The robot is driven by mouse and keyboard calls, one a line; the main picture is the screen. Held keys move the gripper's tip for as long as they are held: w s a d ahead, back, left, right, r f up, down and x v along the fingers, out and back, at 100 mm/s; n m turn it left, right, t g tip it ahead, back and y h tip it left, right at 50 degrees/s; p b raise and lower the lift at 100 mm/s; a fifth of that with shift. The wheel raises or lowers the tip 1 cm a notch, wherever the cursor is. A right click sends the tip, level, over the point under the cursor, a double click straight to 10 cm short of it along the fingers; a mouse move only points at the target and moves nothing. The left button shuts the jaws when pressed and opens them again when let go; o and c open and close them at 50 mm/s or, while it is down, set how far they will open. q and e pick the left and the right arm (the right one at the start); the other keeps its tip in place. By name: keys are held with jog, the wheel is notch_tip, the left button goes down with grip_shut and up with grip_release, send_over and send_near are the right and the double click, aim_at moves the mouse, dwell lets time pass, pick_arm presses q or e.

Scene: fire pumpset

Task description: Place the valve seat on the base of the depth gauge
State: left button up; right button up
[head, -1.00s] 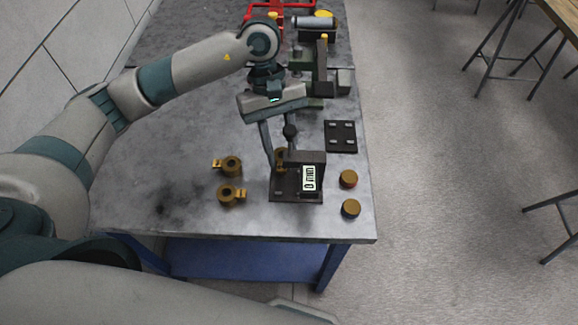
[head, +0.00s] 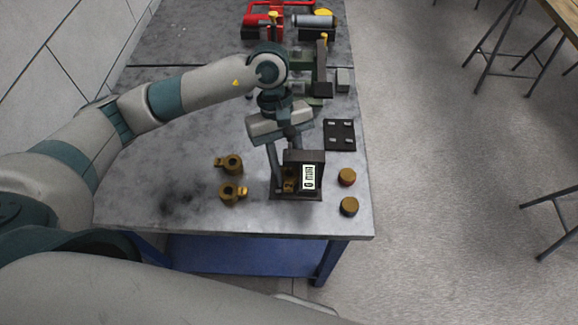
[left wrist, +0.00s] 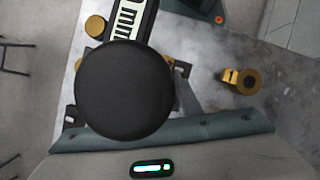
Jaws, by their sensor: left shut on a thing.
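The depth gauge (head: 305,160) is a dark stand with a lit display, near the table's front; its flat base (head: 310,197) shows below it. My left gripper (head: 282,188) is shut on the brass valve seat (head: 289,186), low over the base beside the display. The head view does not show clearly whether the seat touches the base. In the left wrist view the gauge's display (left wrist: 127,22) shows beyond a large black disc (left wrist: 125,92), which hides most of the held seat. My right gripper is not in view.
Two brass pieces with side tabs (head: 232,164) (head: 232,192) stand left of the gauge. Two brass discs (head: 347,177) (head: 349,207) lie to its right. A dark plate with pads (head: 340,134) lies behind. Red and grey equipment (head: 265,25) is at the back. The left tabletop is clear.

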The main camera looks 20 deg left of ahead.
pick_arm(q)
jog(key=shift+s+d+f, duration=0.15)
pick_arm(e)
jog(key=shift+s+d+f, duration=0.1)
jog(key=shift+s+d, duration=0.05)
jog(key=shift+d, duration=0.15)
pick_arm(q)
jog(key=shift+f, duration=0.1)
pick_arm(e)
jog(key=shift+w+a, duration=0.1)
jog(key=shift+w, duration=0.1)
pick_arm(q)
jog(key=o, duration=1)
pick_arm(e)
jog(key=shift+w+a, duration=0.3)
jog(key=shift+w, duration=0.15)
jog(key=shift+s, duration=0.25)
